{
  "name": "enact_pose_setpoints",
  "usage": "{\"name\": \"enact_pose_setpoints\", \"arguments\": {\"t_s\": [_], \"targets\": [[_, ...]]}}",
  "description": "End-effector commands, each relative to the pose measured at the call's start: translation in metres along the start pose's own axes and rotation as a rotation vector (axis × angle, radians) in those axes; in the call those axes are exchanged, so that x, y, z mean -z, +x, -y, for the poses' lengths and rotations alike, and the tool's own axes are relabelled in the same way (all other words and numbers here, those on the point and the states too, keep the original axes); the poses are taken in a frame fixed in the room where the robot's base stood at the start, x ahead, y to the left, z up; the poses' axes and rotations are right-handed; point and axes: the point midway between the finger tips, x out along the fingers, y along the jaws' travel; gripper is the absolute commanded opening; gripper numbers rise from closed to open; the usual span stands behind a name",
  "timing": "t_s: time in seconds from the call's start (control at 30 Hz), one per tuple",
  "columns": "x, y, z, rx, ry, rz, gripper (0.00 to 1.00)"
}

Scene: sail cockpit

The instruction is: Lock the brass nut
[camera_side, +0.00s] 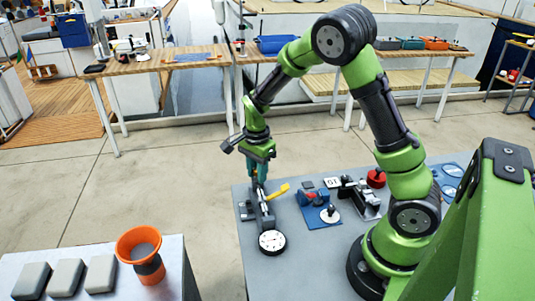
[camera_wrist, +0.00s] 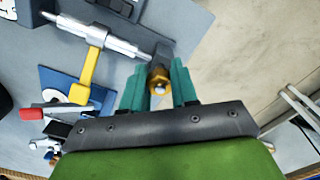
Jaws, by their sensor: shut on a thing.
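The brass nut (camera_wrist: 159,76) shows in the wrist view at the end of a dark block, with a pale round tip in its middle. My gripper (camera_wrist: 159,86) has its two teal fingers on either side of the nut and is shut on it. In the side view my gripper (camera_side: 257,172) points down at the far end of a grey fixture (camera_side: 264,213) on the table; the nut is too small to make out there. A silver shaft (camera_wrist: 98,33) with a yellow lever (camera_wrist: 87,75) lies beside the nut in the wrist view.
A white round dial (camera_side: 272,241) sits at the fixture's near end. Right of it are a blue plate (camera_side: 318,217) with small parts, a black device (camera_side: 360,197) and a red knob (camera_side: 376,178). An orange funnel-shaped cup (camera_side: 140,247) stands on a separate table at left.

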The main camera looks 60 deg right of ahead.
Motion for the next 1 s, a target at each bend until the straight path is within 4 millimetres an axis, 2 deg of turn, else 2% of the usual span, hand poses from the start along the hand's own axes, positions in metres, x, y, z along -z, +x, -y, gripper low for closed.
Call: {"name": "enact_pose_setpoints", "arguments": {"t_s": [0.1, 0.2, 0.5, 0.8, 1.0], "targets": [[-0.0003, 0.0013, 0.0003, 0.0, 0.149, -0.003, 0.04], [0.0001, 0.0014, 0.0003, 0.0, 0.215, -0.003, 0.04], [0.0003, 0.0016, 0.0002, 0.0, 0.242, -0.003, 0.04], [0.0, 0.0016, 0.0001, 0.0, 0.587, -0.004, 0.04], [0.0005, 0.0015, 0.0, 0.0, 0.606, -0.003, 0.04]]}}
